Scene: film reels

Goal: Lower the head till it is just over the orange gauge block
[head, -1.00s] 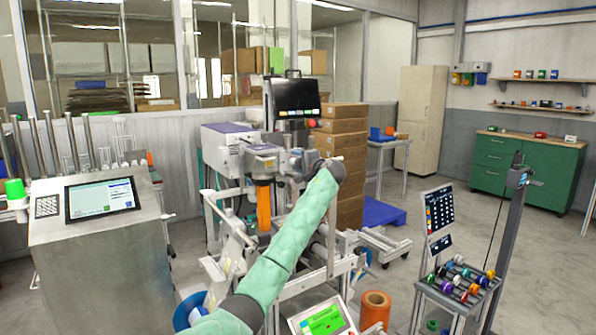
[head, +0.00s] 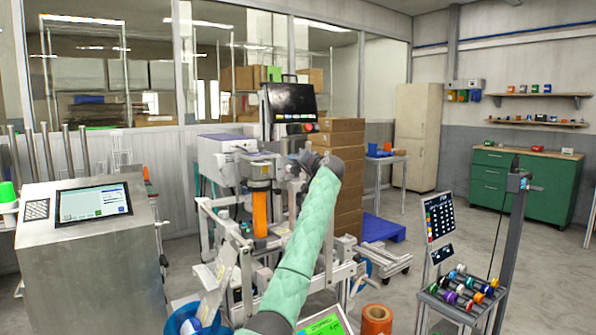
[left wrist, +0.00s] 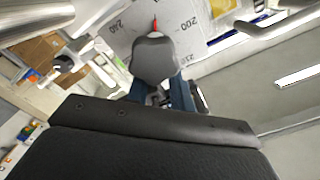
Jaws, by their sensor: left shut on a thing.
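The grey head (head: 259,168) is on the machine at the centre of the head view. An upright orange block (head: 260,215), which looks like the gauge block, stands directly below it. Their edges nearly meet in this view; I cannot tell whether a gap remains. My left gripper (head: 303,165) is just right of the head, at the end of the green-sleeved arm, its fingers hardly visible. In the left wrist view, its blue fingers (left wrist: 176,95) are shut on a dark grey knob (left wrist: 153,58). A numbered dial (left wrist: 185,25) with a red pointer (left wrist: 155,24) lies behind the knob. My right gripper is out of view.
A black monitor (head: 290,103) stands above the machine. A steel console (head: 90,245) is at left, and stacked cartons (head: 340,150) are behind. An orange roll (head: 376,320) is at the front. A rack of coloured reels (head: 462,292) stands at right, with clear floor beyond.

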